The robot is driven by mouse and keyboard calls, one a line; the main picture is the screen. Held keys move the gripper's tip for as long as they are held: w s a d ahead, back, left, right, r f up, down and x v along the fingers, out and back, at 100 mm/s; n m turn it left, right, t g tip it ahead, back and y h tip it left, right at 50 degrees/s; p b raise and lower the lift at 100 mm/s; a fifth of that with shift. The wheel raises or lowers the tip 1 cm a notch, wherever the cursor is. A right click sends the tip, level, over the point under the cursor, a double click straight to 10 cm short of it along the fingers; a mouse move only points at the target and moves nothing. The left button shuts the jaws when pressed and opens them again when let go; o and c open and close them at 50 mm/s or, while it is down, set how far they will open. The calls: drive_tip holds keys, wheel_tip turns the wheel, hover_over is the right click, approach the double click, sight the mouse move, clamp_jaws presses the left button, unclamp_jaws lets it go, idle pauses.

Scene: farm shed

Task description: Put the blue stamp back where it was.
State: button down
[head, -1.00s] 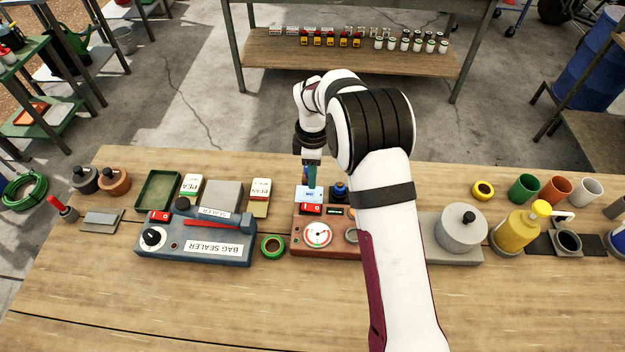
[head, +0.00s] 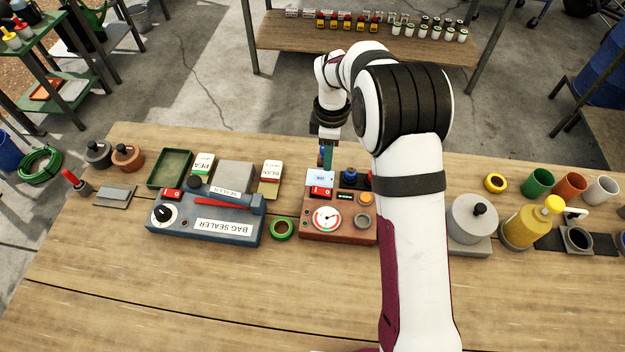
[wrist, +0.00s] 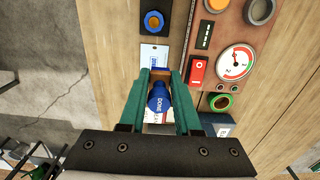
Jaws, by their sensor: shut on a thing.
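The blue stamp (wrist: 157,98), marked DONE, is between the green fingers of my gripper (wrist: 162,82). My gripper is shut on it; in the head view my gripper (head: 326,160) hangs over the back of the bench, near a pale card (head: 320,178). In the wrist view the card (wrist: 154,53) bears a blue mark and lies just beyond the fingertips. Beyond it is a dark block with a blue ring-shaped top (wrist: 153,21) and a tan centre. The stamp's lower end is partly hidden by the fingers.
A brown device with a red switch and dial (head: 335,222) stands in front of the card. The blue bag sealer (head: 210,218) and a green ring (head: 282,229) are to its left. The bench front is clear.

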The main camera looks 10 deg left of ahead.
drive_tip(key=s+d+r, duration=0.1)
drive_tip(key=s, duration=0.1)
drive_tip(key=s+d+r, duration=0.1)
drive_tip(key=s, duration=0.1)
drive_tip(key=s+d+r, duration=0.1)
drive_tip(key=d, duration=0.1)
drive_tip(key=shift+s, duration=0.4)
hover_over(295, 198)
wheel_tip(295, 198, down, 7)
drive_tip(key=shift+d+r, duration=0.1)
drive_tip(key=shift+f, duration=2)
drive_tip(key=shift+f, duration=0.2)
drive_tip(key=c, duration=0.6)
unclamp_jaws()
drive_tip(key=shift+r, duration=0.1)
